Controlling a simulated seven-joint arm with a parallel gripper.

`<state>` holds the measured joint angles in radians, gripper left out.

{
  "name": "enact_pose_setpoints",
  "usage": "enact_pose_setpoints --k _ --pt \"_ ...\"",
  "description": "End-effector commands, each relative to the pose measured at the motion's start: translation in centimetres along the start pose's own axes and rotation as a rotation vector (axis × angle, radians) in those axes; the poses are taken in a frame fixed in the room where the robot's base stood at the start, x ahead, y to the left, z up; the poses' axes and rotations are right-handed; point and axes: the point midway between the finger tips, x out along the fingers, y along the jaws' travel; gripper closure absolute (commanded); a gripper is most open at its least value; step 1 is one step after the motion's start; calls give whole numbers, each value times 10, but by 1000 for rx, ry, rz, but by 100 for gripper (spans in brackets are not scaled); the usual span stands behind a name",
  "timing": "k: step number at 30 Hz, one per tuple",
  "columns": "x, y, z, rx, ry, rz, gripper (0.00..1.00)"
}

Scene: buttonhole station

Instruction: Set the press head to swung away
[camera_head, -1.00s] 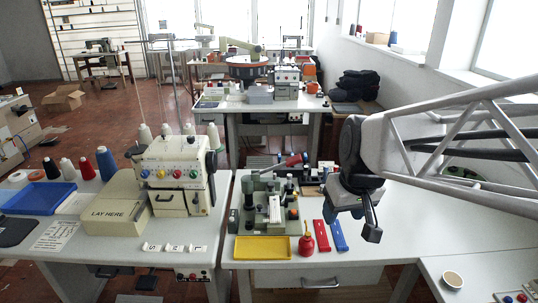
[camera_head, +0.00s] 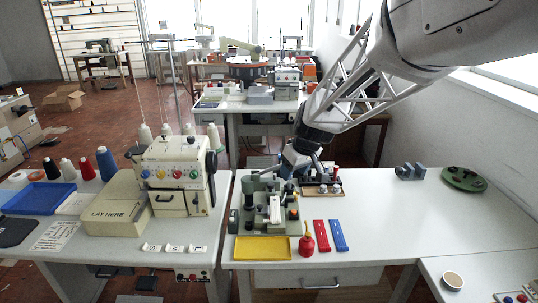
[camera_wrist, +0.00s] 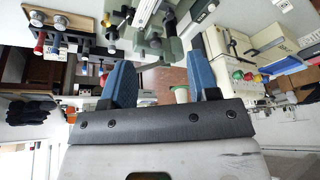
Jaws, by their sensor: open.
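The grey-green press station (camera_head: 250,214) stands on the middle table, with a pale block (camera_head: 275,208) at its centre and dark knobs around it. I cannot clearly pick out the press head or its exact setting. My gripper (camera_head: 288,170) is at the back right of this station, above its rear edge, and hides part of it. In the wrist view, which looks upside down, the two blue finger pads of my gripper (camera_wrist: 164,78) stand apart with nothing held. The station (camera_wrist: 172,48) shows beyond the fingertips there. I cannot tell whether the gripper touches it.
A yellow tray (camera_head: 262,248), a red oil bottle (camera_head: 307,242), a red bar (camera_head: 321,236) and a blue bar (camera_head: 339,235) lie in front. A wooden board with knobs (camera_head: 322,189) is behind right. The sewing machine (camera_head: 178,170) stands left. The table's right side has free room.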

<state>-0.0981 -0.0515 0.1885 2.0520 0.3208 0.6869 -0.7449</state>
Motion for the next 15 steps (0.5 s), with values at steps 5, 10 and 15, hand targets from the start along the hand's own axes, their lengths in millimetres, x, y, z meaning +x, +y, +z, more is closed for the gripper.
enact_pose_setpoints --k 5,10,15 --pt "36 12 -34 -64 14 -15 45" --pt "66 22 -58 -116 27 -23 45" --pt "84 26 -73 -150 37 -26 45"
